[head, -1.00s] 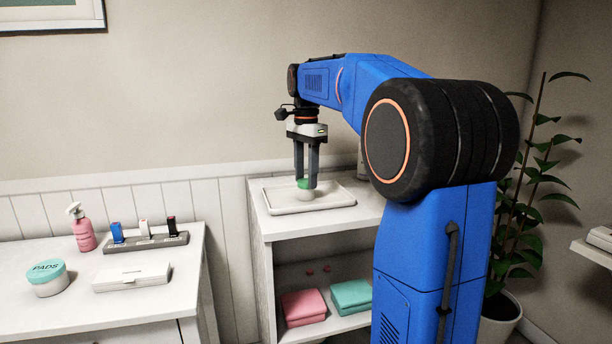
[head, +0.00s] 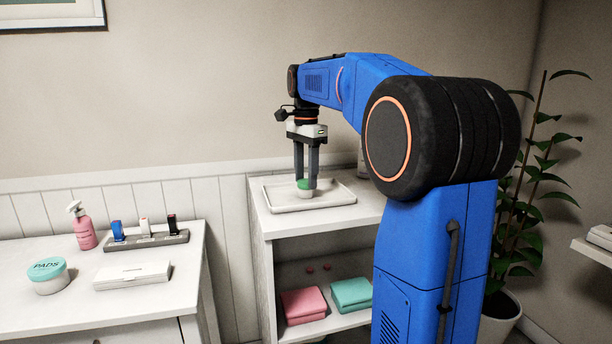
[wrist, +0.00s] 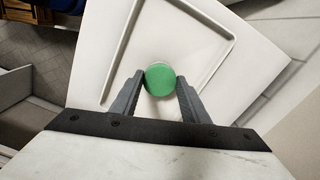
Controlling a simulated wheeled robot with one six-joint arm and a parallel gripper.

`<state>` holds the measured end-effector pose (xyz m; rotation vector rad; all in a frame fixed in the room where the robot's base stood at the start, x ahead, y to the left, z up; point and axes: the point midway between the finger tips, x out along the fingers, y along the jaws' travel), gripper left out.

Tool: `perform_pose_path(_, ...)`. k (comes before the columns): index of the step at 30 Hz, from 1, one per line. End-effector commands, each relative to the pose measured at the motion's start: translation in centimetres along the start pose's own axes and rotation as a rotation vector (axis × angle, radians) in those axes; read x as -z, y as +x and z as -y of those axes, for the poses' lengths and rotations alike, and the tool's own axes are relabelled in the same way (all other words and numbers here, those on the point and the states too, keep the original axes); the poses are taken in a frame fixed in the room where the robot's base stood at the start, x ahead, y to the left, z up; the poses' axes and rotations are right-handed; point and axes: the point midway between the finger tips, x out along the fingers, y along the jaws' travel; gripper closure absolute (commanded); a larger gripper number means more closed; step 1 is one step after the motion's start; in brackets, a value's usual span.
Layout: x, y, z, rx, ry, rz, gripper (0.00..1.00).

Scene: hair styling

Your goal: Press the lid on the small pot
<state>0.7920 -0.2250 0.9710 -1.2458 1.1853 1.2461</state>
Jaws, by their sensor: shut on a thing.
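The green round lid (wrist: 161,79) sits between the fingertips of my gripper (wrist: 160,84) in the wrist view, with a finger against each side. In the head view the lid (head: 305,184) is directly above the small pale pot (head: 306,194), between the tips of my gripper (head: 306,185). The lid and pot look in line and very close or touching; I cannot tell whether the lid is fully seated. My gripper points straight down and is shut on the lid. In the wrist view the lid hides the pot.
The pot stands on a white rimmed tray (head: 340,200) on a white shelf unit (head: 262,222). Pink (head: 303,306) and teal (head: 351,293) towels lie on the shelf below.

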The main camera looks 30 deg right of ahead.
Motion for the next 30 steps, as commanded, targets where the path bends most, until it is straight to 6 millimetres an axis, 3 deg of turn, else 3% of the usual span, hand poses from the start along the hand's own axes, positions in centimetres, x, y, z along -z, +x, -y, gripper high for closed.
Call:
perform_pose_path(27, 0.01, 0.5, 0.01, 0.0, 0.0, 0.0, 0.79)
perform_pose_path(28, 0.01, 0.5, 0.01, 0.0, 0.0, 0.0, 0.52)
perform_pose_path(30, 0.01, 0.5, 0.01, 0.0, 0.0, 0.0, 0.37)
